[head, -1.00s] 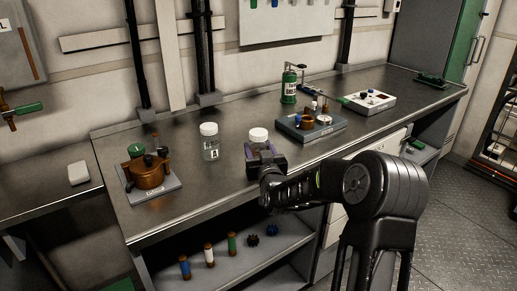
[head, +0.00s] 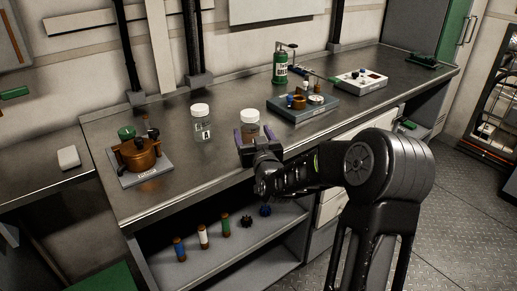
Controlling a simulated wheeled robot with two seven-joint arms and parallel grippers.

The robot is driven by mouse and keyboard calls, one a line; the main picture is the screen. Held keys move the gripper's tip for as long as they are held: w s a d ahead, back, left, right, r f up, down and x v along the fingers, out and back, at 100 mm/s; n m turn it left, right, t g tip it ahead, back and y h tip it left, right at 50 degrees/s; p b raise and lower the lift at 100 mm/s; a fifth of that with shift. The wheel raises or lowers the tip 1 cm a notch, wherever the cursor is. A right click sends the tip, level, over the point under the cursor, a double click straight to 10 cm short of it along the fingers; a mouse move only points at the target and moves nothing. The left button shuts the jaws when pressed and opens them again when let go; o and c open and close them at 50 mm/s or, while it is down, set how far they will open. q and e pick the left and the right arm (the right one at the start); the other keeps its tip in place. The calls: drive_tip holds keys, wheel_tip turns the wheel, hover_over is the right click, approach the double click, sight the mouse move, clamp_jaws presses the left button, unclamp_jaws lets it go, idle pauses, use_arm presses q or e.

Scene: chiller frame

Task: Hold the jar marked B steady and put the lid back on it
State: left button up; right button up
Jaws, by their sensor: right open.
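A clear jar (head: 249,129) with a white lid (head: 250,114) on top stands on the bench. Its mark is hidden or unreadable here, and its lower part is behind my right gripper. My right gripper (head: 254,134) is open, with its purple-padded fingers at the jar's left and right sides; I cannot tell whether they touch it. A second clear jar (head: 203,130), with a white lid (head: 200,109) and a label that reads A, stands upright to its left. My left gripper is out of view.
A brown pot-like device on a plate (head: 145,172) stands at the bench's left end. A grey-blue tray of parts (head: 302,110), a green bottle (head: 280,68) and a white control box (head: 361,80) stand to the right.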

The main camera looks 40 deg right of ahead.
drive_tip(key=b+v, duration=0.1)
drive_tip(key=v, duration=0.7)
drive_tip(key=shift+s, duration=0.35)
drive_tip(key=shift+a, duration=0.1)
